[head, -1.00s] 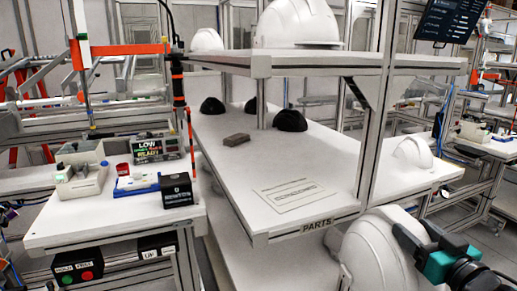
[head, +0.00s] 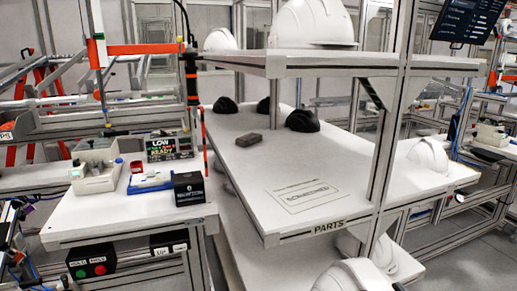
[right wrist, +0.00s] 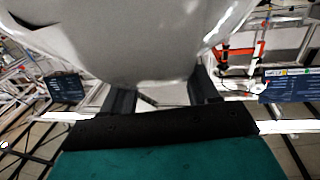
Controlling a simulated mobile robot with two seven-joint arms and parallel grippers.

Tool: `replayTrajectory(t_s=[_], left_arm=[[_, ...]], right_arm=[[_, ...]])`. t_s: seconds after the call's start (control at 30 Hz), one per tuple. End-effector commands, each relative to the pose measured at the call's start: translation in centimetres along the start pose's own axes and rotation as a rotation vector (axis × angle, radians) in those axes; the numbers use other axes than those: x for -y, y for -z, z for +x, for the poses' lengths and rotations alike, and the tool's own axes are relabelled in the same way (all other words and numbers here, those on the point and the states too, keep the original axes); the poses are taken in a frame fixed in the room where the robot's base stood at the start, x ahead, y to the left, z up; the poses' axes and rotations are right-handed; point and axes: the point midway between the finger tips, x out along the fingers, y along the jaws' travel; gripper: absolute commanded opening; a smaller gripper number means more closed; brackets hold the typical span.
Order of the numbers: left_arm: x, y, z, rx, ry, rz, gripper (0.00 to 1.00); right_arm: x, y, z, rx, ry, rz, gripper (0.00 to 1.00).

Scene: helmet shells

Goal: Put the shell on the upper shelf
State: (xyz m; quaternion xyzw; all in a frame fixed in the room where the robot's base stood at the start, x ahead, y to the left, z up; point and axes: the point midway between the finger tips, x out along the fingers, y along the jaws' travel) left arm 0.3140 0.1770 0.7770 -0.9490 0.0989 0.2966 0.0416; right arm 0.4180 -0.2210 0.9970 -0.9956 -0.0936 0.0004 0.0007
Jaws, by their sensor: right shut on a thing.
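A white helmet shell (head: 350,276) shows at the bottom edge of the head view, partly cut off, in front of the shelf unit. My right gripper (right wrist: 162,94) is shut on this shell, which fills the top of the right wrist view (right wrist: 130,40). In the head view the right gripper is almost wholly out of frame. The upper shelf (head: 335,64) is a white board above the PARTS shelf, with a large white shell (head: 313,22) and another white shell (head: 220,40) on it. My left gripper is not in view.
The PARTS shelf (head: 255,195) below holds several black domes (head: 302,121), a grey block (head: 249,140) and a printed label. A shelf post (head: 385,140) stands near the front. Another white shell (head: 430,155) sits at right. The upper shelf's right part (head: 440,63) looks bare.

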Motion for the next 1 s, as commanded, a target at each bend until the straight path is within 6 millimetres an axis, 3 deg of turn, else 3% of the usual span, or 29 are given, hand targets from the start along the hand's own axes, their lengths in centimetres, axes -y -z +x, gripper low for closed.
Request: replayTrajectory(t_s=[0.3,0.6,1.0], left_arm=[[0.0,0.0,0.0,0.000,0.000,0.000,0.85],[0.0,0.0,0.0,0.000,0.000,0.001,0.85],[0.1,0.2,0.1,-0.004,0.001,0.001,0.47]], right_arm=[[2.2,0.8,0.7,-0.006,-0.148,0.006,0.00],[2.8,1.0,0.9,-0.004,-0.186,-0.005,0.00],[2.8,1.0,0.9,-0.005,-0.187,-0.001,0.00]])
